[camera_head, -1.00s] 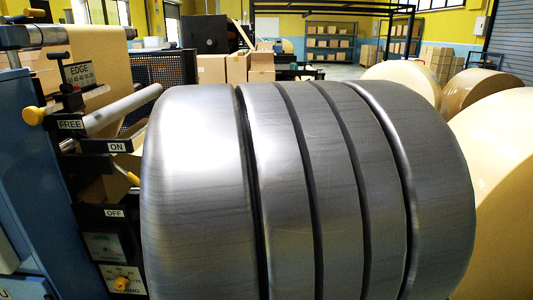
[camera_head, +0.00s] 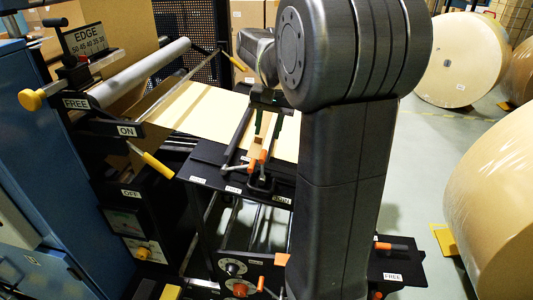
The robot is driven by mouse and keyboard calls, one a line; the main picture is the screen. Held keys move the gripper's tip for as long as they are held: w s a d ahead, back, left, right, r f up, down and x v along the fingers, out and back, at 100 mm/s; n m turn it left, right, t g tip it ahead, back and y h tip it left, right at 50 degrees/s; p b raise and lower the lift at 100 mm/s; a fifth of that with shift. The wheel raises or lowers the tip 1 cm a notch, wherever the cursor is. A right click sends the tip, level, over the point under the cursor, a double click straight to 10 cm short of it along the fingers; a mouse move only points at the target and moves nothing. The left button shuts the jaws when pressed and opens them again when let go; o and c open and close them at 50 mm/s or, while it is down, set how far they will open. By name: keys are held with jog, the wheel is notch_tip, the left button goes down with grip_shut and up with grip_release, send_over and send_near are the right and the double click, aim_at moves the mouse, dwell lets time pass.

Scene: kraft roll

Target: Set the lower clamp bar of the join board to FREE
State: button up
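The join board (camera_head: 208,170) is a dark plate beside the pale paper web, partly hidden by my arm. Dark bars cross the web there, and one long bar (camera_head: 238,138) slants over it. Two orange-tipped handles (camera_head: 263,156) stand close together at the board. Small white labels, some reading FREE, lie along its front edge. I cannot tell which bar is the lower clamp bar or how it is set. My gripper (camera_head: 267,132) points down over the web near the handles.
My arm blocks the middle right. At the left are a blue cabinet (camera_head: 45,150), a FREE/ON lever with a yellow knob (camera_head: 31,99) and a grey roller (camera_head: 140,72). Orange knobs (camera_head: 240,288) sit below the board. Large kraft rolls (camera_head: 462,60) stand at the right.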

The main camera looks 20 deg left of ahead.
aim_at(264, 153)
jog(key=f, duration=0.3)
jog(key=a+f, duration=0.1)
jog(key=f, duration=0.5)
jog(key=shift+s+a+f+p, duration=0.1)
jog(key=shift+a+f+p, duration=0.1)
jog(key=shift+f+p, duration=0.2)
jog(key=shift+c, duration=0.3)
grip_shut()
